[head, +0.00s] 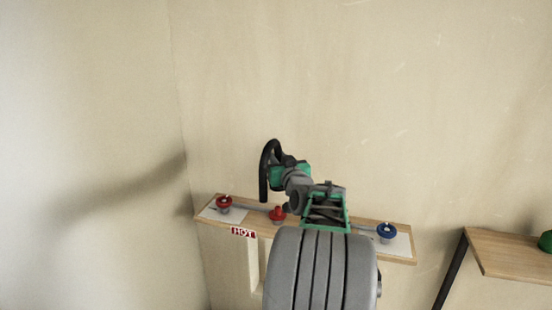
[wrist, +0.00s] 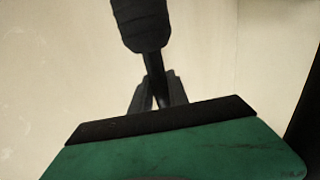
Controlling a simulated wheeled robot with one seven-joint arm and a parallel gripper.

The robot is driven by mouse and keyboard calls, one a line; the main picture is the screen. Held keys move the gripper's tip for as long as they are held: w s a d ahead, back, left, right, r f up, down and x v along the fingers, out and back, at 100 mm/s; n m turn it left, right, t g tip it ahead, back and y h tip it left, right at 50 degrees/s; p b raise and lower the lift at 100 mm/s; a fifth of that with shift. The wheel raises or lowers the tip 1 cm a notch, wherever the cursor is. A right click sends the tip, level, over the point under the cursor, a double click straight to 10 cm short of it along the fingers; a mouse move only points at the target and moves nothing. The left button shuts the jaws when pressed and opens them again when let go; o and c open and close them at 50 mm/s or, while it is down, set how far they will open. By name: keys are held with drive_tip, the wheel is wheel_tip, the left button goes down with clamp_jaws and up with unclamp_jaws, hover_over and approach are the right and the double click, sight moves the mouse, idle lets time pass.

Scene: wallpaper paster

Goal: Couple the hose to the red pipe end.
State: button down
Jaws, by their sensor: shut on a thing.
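A black hose (head: 265,174) is curved at the top and hangs down on its left side, above the shelf. My gripper (wrist: 157,95) is shut on the hose, which shows in the wrist view (wrist: 141,22) as a thick dark piece with a thinner stem running down between the fingers. In the head view my arm hides most of the fingers. A red pipe end (head: 223,202) stands on a white plate at the shelf's left end. The hose's hanging end is right of it in the picture and looks apart from it. The wrist view does not show the red pipe end.
The wooden shelf (head: 404,257) carries a red fitting (head: 277,213) in the middle and a blue pipe end (head: 387,232) at right. A HOT sign (head: 243,232) is on its front. A wooden table (head: 505,255) with a green object (head: 546,241) stands far right.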

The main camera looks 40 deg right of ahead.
sight(280, 191)
drive_tip(key=shift+w+a+b, duration=0.1)
drive_tip(key=shift+b, duration=0.25)
drive_tip(key=shift+f+b, duration=0.15)
drive_tip(key=shift+b, duration=0.2)
drive_tip(key=shift+f+b, duration=0.35)
drive_tip(key=shift+b, duration=0.1)
wheel_tip(280, 191, down, 5)
drive_tip(key=b, duration=0.5)
drive_tip(key=shift+r, duration=0.1)
drive_tip(key=shift+b, duration=1.65)
drive_tip(key=shift+f+b, duration=2.15)
drive_tip(key=shift+b, duration=0.25)
drive_tip(key=c, duration=1.2)
unclamp_jaws()
drive_tip(key=shift+f, duration=0.1)
